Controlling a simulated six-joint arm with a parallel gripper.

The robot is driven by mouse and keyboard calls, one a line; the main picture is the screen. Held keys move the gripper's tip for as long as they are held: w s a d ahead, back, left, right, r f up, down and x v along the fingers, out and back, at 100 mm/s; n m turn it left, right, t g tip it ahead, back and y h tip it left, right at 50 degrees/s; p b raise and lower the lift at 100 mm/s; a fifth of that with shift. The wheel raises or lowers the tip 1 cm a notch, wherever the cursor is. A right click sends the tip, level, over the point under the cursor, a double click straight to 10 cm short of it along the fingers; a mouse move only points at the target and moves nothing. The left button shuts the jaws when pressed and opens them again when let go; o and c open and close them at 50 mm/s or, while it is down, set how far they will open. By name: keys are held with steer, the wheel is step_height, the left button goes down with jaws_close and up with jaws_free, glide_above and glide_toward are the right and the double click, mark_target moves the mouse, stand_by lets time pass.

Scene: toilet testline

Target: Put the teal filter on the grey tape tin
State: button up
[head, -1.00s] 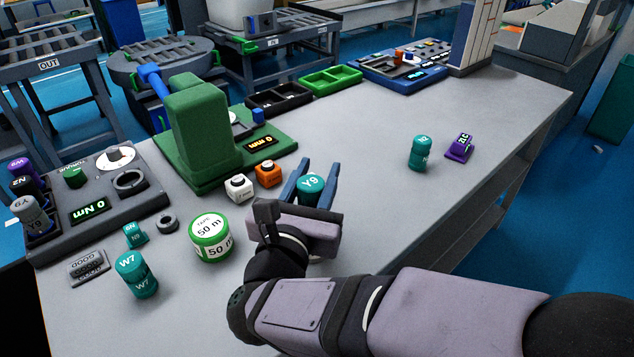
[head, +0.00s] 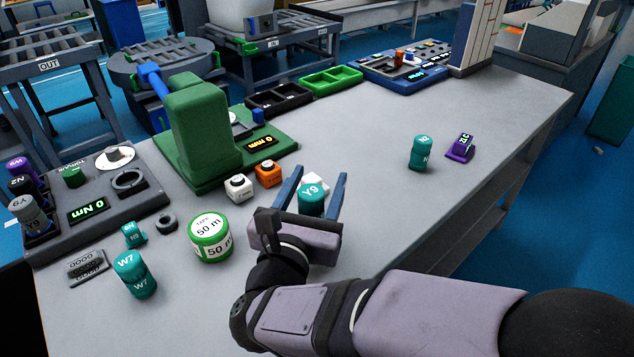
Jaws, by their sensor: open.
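A teal filter marked Y9 (head: 311,200) stands between the fingers of my gripper (head: 312,197). The jaws are open, with a blue finger on each side of it; contact cannot be told. Its lower part is hidden by my gripper. The tape tin (head: 210,238) is green with white "50 m" labels, to the left of my gripper, its top bare. I see no grey tape tin. Other teal filters are W7 (head: 134,274) at the front left and one marked N2 (head: 421,153) at the right.
White (head: 238,187) and orange (head: 267,173) blocks stand behind the tin, near a green gauge stand (head: 203,130). A white item (head: 322,184) shows behind Y9. A dark ring (head: 167,223) lies left of the tin. The bench's right middle is mostly clear.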

steer(key=shift+r, duration=0.1)
steer(key=shift+r+p, duration=0.15)
steer(key=shift+p, duration=0.2)
steer(key=s+a+b, duration=0.2)
steer(key=s, duration=0.9)
steer(key=shift+s+a, duration=0.15)
steer(key=shift+s, duration=0.25)
